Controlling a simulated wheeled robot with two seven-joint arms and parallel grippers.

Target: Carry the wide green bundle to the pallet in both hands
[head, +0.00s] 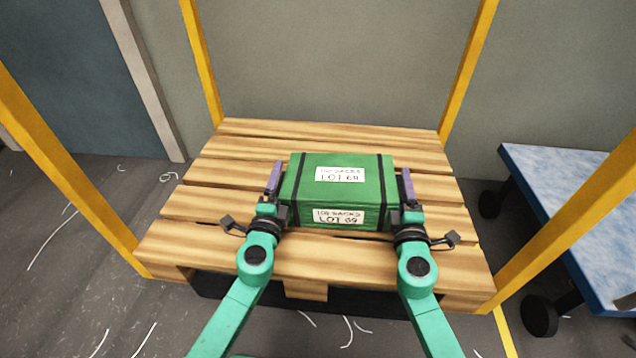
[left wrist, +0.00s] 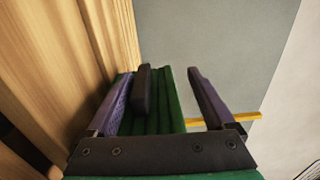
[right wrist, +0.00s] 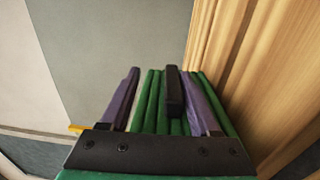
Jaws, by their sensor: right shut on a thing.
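The wide green bundle (head: 339,197) has two black straps and white labels reading "LOT 69". It lies over the middle of the wooden pallet (head: 190,206), apparently resting on the slats; its underside is hidden. My left gripper (head: 274,188) is at its left end. In the left wrist view the purple fingers (left wrist: 160,92) stand apart around the green end, with a gap beside the right finger, so it looks open. My right gripper (head: 404,194) is at the right end. In the right wrist view its fingers (right wrist: 160,90) close on the green layers (right wrist: 152,100).
Yellow posts (head: 203,62) stand at the pallet's corners, with a grey wall (head: 330,55) behind. A blue-topped cart (head: 565,215) with black wheels stands at the right. Bare slats surround the bundle.

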